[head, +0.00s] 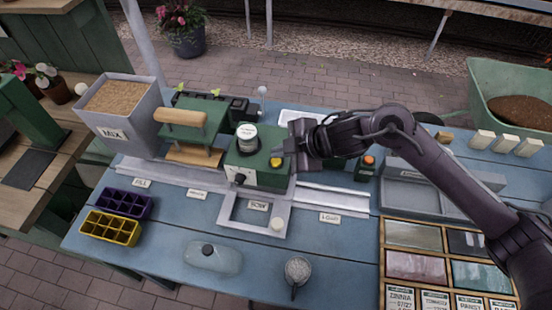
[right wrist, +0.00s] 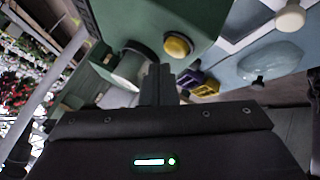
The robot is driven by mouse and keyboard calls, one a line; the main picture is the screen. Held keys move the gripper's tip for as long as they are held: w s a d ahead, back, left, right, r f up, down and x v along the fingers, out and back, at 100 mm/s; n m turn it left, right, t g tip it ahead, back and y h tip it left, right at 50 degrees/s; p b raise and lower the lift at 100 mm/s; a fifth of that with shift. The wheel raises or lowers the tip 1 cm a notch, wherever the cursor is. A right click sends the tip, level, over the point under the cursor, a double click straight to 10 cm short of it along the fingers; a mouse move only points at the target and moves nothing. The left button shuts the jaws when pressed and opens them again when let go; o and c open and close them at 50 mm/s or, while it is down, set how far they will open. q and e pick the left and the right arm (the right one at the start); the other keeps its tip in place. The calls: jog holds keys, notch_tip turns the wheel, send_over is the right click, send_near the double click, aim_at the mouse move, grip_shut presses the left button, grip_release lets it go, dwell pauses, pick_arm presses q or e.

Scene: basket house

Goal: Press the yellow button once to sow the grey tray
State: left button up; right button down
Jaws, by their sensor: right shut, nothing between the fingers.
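The yellow button (head: 276,161) sits on the front right of the green sowing machine (head: 250,172), above the SOW label. In the right wrist view the round yellow button (right wrist: 178,45) shows just beyond my fingertips, on the green housing (right wrist: 150,18). My right gripper (head: 287,152) is shut and empty, close beside the button; its fingers (right wrist: 158,72) show in the wrist view. I cannot tell whether they touch it. A grey frame (head: 228,208) lies in front of the machine, with blue table showing inside it. I cannot make out a grey tray for certain. My left gripper is out of view.
A purple tray (head: 124,203) and a yellow tray (head: 110,228) lie at the left. A MIX bin (head: 120,125) and a wooden-handled press (head: 180,118) stand behind. A clear bottle (head: 213,259) and a metal can (head: 298,270) are in front. Seed boxes (head: 415,267) are at the right.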

aim_at(281, 163)
jog(key=shift+f, duration=0.15)
jog(key=shift+f, duration=0.3)
jog(key=shift+f+b, duration=0.55)
jog(key=shift+f, duration=0.05)
dwell(0.7)
jog(key=shift+r, duration=0.1)
jog(key=shift+r+p, duration=0.9)
jog(key=shift+p, duration=0.1)
jog(key=shift+r, duration=0.15)
notch_tip(281, 163, up, 5)
jog(key=p, duration=0.5)
